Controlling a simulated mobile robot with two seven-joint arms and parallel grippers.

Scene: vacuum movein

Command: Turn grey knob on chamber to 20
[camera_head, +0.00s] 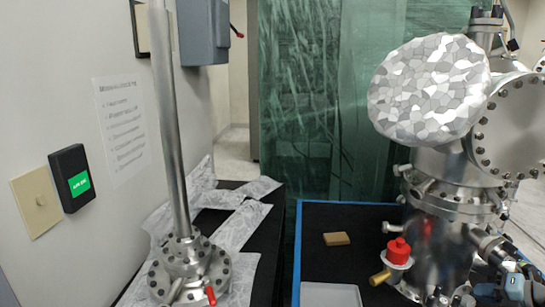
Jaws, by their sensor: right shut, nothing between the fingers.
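The steel chamber (438,225) stands upright at the right, with bolted flanges and a faceted foil-like disc (428,88) at its top. Small grey fittings stick out from its side, one of them a stubby grey port (393,231); I cannot tell which is the grey knob, and no number scale is readable. My left gripper is not in view.
A red-capped valve (398,250) with a brass end juts from the chamber's left. A tan block (336,239) and a pale tray (331,294) are on the blue-edged dark surface. A steel column (171,120) on a bolted base stands left, near foil sheets.

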